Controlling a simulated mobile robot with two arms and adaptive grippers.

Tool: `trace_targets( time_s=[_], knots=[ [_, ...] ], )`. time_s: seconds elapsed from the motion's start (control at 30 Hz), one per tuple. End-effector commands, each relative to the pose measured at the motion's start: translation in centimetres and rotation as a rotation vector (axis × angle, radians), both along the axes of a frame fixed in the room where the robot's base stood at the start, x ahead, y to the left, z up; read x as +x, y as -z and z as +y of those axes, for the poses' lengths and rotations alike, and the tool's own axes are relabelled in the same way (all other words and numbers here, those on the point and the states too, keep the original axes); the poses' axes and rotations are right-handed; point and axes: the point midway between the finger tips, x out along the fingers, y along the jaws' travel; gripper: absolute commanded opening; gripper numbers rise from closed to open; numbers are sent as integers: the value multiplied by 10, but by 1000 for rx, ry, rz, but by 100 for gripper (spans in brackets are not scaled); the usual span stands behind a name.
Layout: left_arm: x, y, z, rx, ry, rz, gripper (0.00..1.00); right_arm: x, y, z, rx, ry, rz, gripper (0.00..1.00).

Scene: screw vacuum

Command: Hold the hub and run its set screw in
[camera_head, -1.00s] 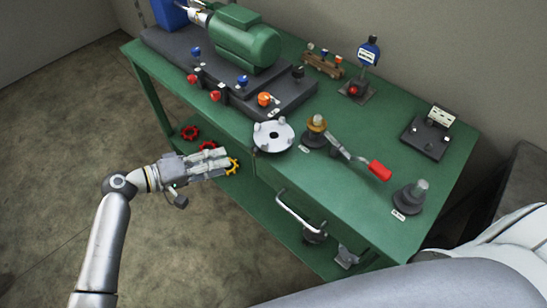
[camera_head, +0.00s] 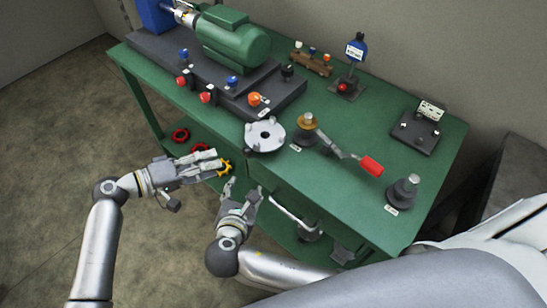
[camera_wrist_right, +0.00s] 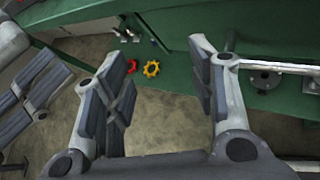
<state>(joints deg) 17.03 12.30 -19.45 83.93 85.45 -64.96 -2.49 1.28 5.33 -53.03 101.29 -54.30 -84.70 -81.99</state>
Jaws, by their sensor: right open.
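No part is clearly marked as the hub; a pale round flange with raised bolts and a central hole (camera_head: 264,135) sits near the bench's front edge. I cannot make out a set screw. My left gripper (camera_head: 213,160) is beyond the left front of the bench, below the flange. Its fingers look apart and empty, and they also show in the right wrist view (camera_wrist_right: 30,90). My right gripper (camera_head: 242,188) is open and empty in front of the bench, below the flange; its spread fingers show in the wrist view (camera_wrist_right: 157,62).
A green motor (camera_head: 232,42) stands on a dark base at the back left. Red handwheel-like parts (camera_head: 181,135) and a yellow one (camera_head: 226,168) are low.

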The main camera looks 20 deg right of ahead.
Motion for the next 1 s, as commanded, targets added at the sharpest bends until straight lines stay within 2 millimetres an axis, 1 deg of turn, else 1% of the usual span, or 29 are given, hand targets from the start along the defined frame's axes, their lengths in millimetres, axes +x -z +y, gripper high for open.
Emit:
trace_targets(
  time_s=[0.03, 0.1, 0.2, 0.3, 0.37, 0.47, 0.57, 0.9, 1.0],
  knots=[
    [0, 0, 0, 0, 0, 0, 36, 4, -20, -22, 13, 58, -53, 52],
    [0, 0, 0, 0, 0, 0, 36, 5, -47, -41, 31, 115, -118, 52],
    [0, 0, 0, 0, 0, 0, 36, 4, -77, -62, 54, 179, -191, 52],
    [0, 0, 0, 0, 0, 0, 36, 2, -96, -76, 70, 221, -239, 52],
    [0, 0, 0, 0, 0, 0, 36, 1, -102, -81, 76, 237, -257, 52],
    [0, 0, 0, 0, 0, 0, 36, 3, -107, -87, 81, 249, -271, 52],
    [0, 0, 0, 0, 0, 0, 36, 10, -104, -93, 79, 252, -272, 52],
    [0, 0, 0, 0, 0, 0, 36, 57, -84, -125, 78, 251, -271, 52],
    [0, 0, 0, 0, 0, 0, 36, 69, -79, -133, 79, 251, -270, 52]
  ],
)
